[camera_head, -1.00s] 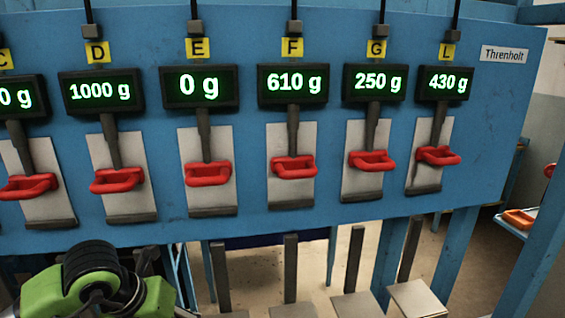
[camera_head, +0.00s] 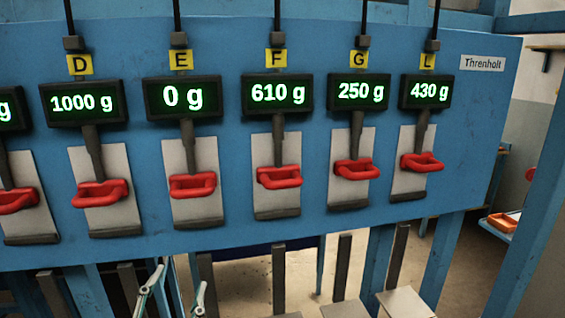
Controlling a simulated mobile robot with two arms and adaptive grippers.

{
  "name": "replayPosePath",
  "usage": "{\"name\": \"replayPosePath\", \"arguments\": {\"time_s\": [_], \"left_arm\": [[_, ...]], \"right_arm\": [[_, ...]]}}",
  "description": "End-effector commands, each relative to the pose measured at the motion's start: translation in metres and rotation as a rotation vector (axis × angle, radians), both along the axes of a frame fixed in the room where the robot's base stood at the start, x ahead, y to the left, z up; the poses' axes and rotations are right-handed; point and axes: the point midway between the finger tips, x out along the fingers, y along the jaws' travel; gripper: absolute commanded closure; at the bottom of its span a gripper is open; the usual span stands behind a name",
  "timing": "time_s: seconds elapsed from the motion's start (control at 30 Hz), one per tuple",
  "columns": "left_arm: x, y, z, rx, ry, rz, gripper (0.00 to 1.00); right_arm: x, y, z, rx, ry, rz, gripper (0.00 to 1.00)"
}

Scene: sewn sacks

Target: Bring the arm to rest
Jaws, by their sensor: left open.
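Two thin, pale fingertips of my left gripper (camera_head: 176,293) show at the bottom edge, left of the middle. They are spread apart with nothing between them, so the gripper is open and empty. They appear below the blue panel (camera_head: 340,222), under the red handles marked D (camera_head: 101,193) and E (camera_head: 192,186). The rest of my left gripper and its arm is out of view below. My right gripper is not in view.
More red handles hang at F (camera_head: 279,177), G (camera_head: 357,169) and L (camera_head: 422,162), under lit weight displays; E's display (camera_head: 184,97) reads 0 g. Dark posts and blue legs stand below the panel. An orange-red item (camera_head: 503,222) lies on a shelf at right.

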Motion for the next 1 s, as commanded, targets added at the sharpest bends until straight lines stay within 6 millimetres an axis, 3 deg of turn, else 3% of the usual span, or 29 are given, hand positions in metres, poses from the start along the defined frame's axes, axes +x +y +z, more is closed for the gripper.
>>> {"name": "replayPosePath", "arguments": {"time_s": [0.03,0.1,0.17,0.3,0.5,0.7,0.8,1.0], "left_arm": [[-0.007,0.013,-0.036,-0.045,0.123,0.054,0.49],[-0.021,0.028,-0.086,-0.095,0.298,0.119,0.49],[-0.04,0.036,-0.127,-0.13,0.448,0.163,0.49],[-0.098,0.039,-0.207,-0.188,0.771,0.219,0.49],[-0.18,0.026,-0.272,-0.234,1.119,0.226,0.49],[-0.254,0.006,-0.306,-0.263,1.393,0.19,0.49],[-0.241,0.007,-0.34,-0.255,1.395,0.195,0.49],[-0.234,0.005,-0.412,-0.249,1.421,0.197,0.49]], "right_arm": [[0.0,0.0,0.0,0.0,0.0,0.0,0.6],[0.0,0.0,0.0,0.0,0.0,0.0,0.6],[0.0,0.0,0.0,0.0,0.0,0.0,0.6],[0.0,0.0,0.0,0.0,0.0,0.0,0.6],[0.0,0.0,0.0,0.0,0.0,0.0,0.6],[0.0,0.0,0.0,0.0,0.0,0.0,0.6],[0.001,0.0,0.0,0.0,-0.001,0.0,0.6],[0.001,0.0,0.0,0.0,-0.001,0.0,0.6]]}}
